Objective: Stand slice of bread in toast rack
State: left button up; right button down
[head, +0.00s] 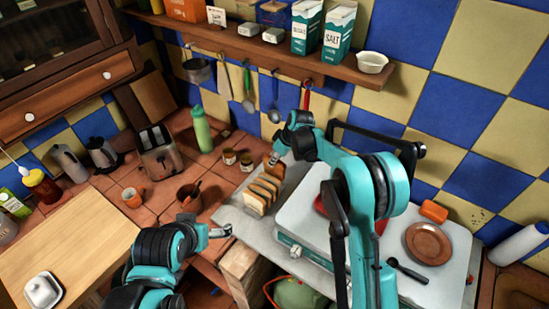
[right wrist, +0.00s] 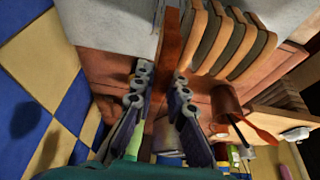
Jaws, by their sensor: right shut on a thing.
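Several slices of bread (head: 262,194) stand upright in a row on the grey counter; they also show in the right wrist view (right wrist: 214,38). The toast rack itself is hard to make out among the slices. My right gripper (head: 273,157) is at the far end of the row. In the right wrist view it is shut on a brown slice of bread (right wrist: 169,45), seen edge-on between the fingers, beside and nearly parallel to the row. I cannot tell whether this slice touches the rack. My left gripper (head: 221,231) is low, left of the row, with its fingers too small to read.
A brown pot (head: 188,198) with a spoon, two small jars (head: 237,160) and a green bottle (head: 201,130) stand left of the row. A toaster (head: 160,152) is farther left. A white stove (head: 312,215) is close on the right. A shelf (head: 255,45) with hanging utensils is behind.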

aim_at(275, 166)
jog(key=shift+f+b, duration=0.65)
jog(key=shift+f, duration=1.1)
jog(key=c, duration=1.5)
grip_release()
jog(key=shift+o, duration=0.2)
jog(key=v, duration=1.2)
